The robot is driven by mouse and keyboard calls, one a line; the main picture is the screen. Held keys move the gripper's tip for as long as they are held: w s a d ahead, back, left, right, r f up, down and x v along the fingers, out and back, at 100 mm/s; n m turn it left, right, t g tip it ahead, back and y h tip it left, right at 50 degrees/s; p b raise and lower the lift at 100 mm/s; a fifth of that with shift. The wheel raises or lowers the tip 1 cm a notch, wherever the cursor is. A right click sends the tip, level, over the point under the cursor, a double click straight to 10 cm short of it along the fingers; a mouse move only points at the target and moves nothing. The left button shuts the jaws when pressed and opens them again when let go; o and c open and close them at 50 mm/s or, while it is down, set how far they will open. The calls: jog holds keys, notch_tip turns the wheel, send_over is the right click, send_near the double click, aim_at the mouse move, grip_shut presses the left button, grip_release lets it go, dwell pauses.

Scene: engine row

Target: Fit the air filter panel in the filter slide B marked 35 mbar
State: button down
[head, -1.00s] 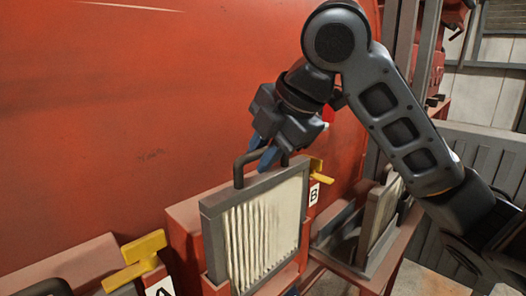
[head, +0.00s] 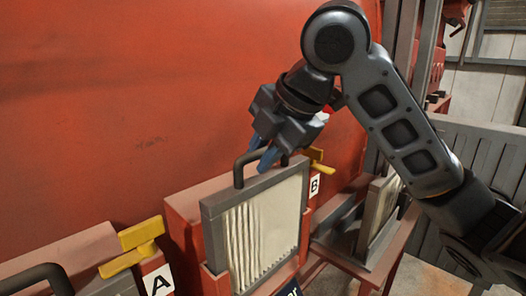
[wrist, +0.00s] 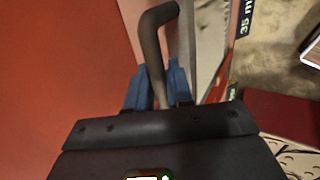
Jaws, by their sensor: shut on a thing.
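The air filter panel (head: 268,228) has a grey frame, pale pleats and a dark loop handle (head: 239,170) on top. My gripper (head: 264,155) is shut on this handle with its blue fingers. The wrist view shows the handle (wrist: 153,55) between the fingers (wrist: 158,88). The panel stands roughly upright at the red filter slide B (head: 183,222), marked with a white B label (head: 314,186). A dark plate (wrist: 244,20) in the wrist view reads "35 m", the rest cut off. How deep the panel sits in the slide cannot be told.
A yellow latch (head: 318,162) is beside the B label. At left are slide A's label (head: 158,281), its yellow latch (head: 137,248) and a dark handle (head: 45,276). Another filter panel (head: 377,215) stands at right. A large red wall rises close behind.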

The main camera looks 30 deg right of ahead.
aim_at(264, 176)
jog(key=shift+f+b, duration=1.2)
jog(key=shift+f, duration=0.5)
jog(key=c, duration=0.9)
grip_release()
jog(key=p+v, duration=0.1)
jog(key=v, duration=0.7)
